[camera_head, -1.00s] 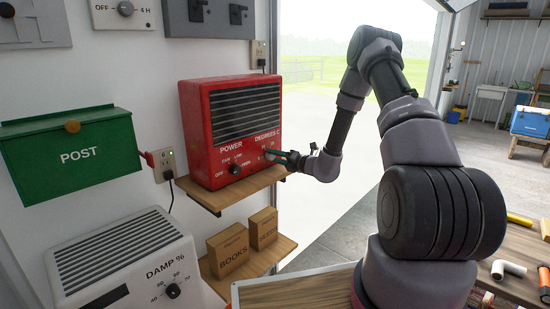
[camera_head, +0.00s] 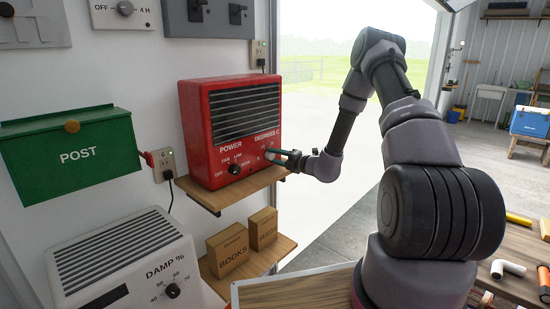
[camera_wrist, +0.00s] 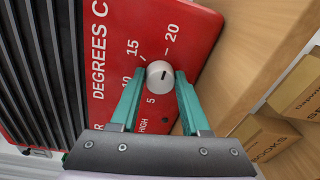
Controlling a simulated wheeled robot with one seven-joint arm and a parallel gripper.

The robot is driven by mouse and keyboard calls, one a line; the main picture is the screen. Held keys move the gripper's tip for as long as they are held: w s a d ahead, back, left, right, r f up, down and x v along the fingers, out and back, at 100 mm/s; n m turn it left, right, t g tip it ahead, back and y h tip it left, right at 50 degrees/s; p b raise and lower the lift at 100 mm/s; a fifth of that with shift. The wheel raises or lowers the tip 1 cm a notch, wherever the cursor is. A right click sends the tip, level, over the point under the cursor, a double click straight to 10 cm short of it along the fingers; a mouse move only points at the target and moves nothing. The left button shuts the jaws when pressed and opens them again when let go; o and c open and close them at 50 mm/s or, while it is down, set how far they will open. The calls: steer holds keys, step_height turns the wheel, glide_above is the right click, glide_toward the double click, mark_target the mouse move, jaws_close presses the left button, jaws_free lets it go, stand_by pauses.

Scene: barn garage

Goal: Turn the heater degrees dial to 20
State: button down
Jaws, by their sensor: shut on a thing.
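The red heater (camera_head: 232,160) stands on a wooden shelf, its front toward my arm. Its degrees dial (camera_wrist: 160,76) is a small pale knob at the right of the front, under the words DEGREES C. In the wrist view, the numbers 5, 10, 15 and 20 (camera_wrist: 172,31) curve around it. A short dark mark on the knob runs roughly up and down in the picture, about in line with the tick by 20. Its pointing end is hard to tell. My gripper (camera_wrist: 160,82) has its teal fingers on both sides of the knob, shut on it.
The heater's power dial (camera_head: 235,169) is left of the degrees dial. A white dehumidifier (camera_head: 125,262) and a green post box (camera_head: 70,157) are to the left. The open doorway lies beyond my arm.

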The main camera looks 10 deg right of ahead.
steer(key=shift+c, duration=1.9)
jaws_free()
steer(key=v, duration=1)
steer(key=shift+s+d, duration=0.25)
steer(key=shift+s, duration=0.05)
steer(key=shift+r, duration=0.1)
